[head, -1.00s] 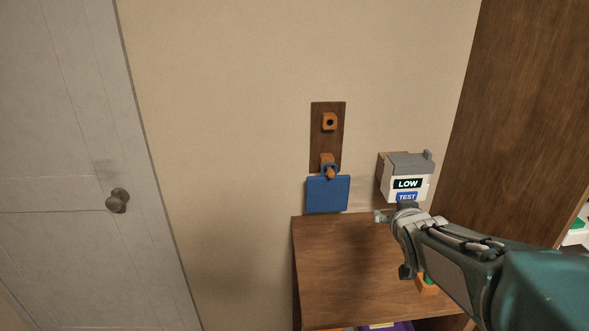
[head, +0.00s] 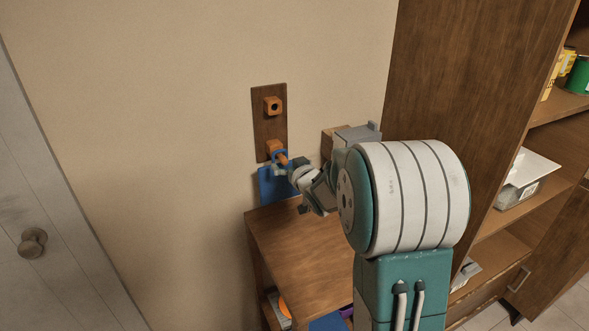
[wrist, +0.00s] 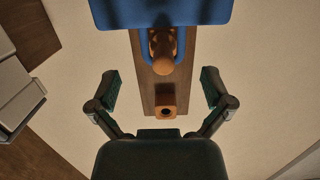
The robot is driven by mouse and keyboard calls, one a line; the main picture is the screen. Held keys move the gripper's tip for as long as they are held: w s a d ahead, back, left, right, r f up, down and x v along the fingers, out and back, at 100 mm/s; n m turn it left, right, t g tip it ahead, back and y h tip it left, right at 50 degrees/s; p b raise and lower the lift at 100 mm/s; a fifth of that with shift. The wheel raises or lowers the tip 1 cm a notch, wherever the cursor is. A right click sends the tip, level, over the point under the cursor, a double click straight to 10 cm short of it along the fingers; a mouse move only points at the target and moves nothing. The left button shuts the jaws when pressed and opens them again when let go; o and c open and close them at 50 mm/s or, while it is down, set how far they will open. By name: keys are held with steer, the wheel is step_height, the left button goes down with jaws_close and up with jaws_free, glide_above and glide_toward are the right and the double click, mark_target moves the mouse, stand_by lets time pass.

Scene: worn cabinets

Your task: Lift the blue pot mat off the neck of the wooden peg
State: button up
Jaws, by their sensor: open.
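The blue pot mat (head: 274,186) hangs by its loop from the lower wooden peg (head: 276,150) on a dark wall board. In the wrist view the blue mat (wrist: 175,12) is at the top edge, and its loop runs around the peg (wrist: 162,52), which points toward the camera. My gripper (head: 290,171) is beside the peg and mat in the head view, partly covering the mat. In the wrist view my gripper (wrist: 160,88) is open, its two fingers apart on either side of the board, with nothing between them touching.
A low wooden cabinet (head: 300,238) stands below. A grey-topped box (head: 357,133) is on the wall to the right, partly hidden by my arm. A tall shelf unit (head: 440,80) rises at right.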

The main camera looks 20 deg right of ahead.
mark_target(280, 153)
steer(key=w, duration=0.4)
steer(key=shift+w+a+f, duration=0.1)
steer(key=shift+a+f, duration=0.2)
steer(key=shift+a, duration=0.05)
steer(key=shift+w+f, duration=0.1)
steer(key=shift+w, duration=0.45)
steer(key=shift+w+d, duration=0.15)
steer(key=shift+d, duration=0.1)
steer(key=shift+a, duration=0.1)
steer(key=c, duration=1.3)
steer(key=shift+r, duration=0.65)
steer(key=shift+s, duration=0.2)
